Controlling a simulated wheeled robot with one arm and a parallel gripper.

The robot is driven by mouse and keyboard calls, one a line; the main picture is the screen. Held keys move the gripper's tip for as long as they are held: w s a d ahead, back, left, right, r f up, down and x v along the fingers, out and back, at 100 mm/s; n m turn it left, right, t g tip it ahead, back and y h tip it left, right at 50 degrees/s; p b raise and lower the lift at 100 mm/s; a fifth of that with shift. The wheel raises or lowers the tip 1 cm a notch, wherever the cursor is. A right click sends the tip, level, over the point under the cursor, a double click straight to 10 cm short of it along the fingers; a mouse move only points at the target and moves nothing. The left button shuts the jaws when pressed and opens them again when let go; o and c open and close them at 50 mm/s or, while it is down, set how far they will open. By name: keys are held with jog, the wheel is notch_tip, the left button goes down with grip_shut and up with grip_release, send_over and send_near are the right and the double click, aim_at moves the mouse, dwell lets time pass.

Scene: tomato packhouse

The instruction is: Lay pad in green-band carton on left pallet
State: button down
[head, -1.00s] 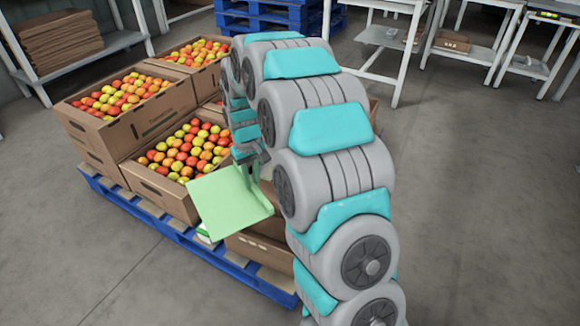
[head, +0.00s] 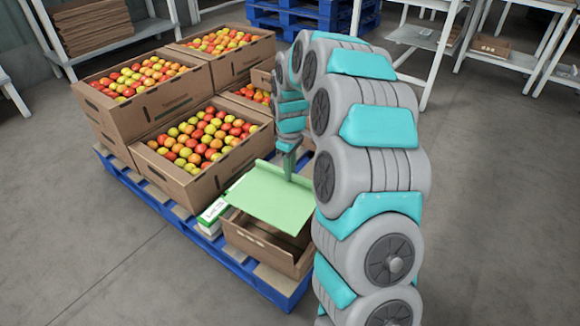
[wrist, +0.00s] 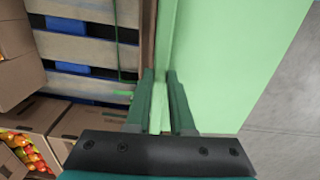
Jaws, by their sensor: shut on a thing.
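My gripper (head: 289,175) is shut on the edge of a light green pad (head: 268,196). The pad is a flat sheet with an upright lip at the gripped side. It hangs over an open brown carton (head: 258,243) at the near right corner of the left pallet (head: 222,255), covering much of the opening. I cannot tell whether it touches the rim. No green band shows clearly on this carton. In the wrist view my gripper (wrist: 160,85) pinches the lip, and the pad (wrist: 225,60) spreads to the right.
Cartons full of tomatoes (head: 190,180) stand behind and left of the open carton. A small white and green box (head: 211,214) lies beside it on the pallet. A white table (head: 425,40) stands at the back right. The floor to the right is clear.

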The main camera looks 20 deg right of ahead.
notch_tip(320, 180, down, 10)
jog(key=b, duration=0.1)
jog(key=shift+f+b, duration=0.15)
jog(key=shift+b, duration=0.15)
dwell(0.5)
dwell(0.3)
jog(key=c, duration=0.7)
grip_release()
jog(key=c, duration=0.3)
jog(key=shift+r+p, duration=1.5)
jog(key=shift+r, duration=3.5)
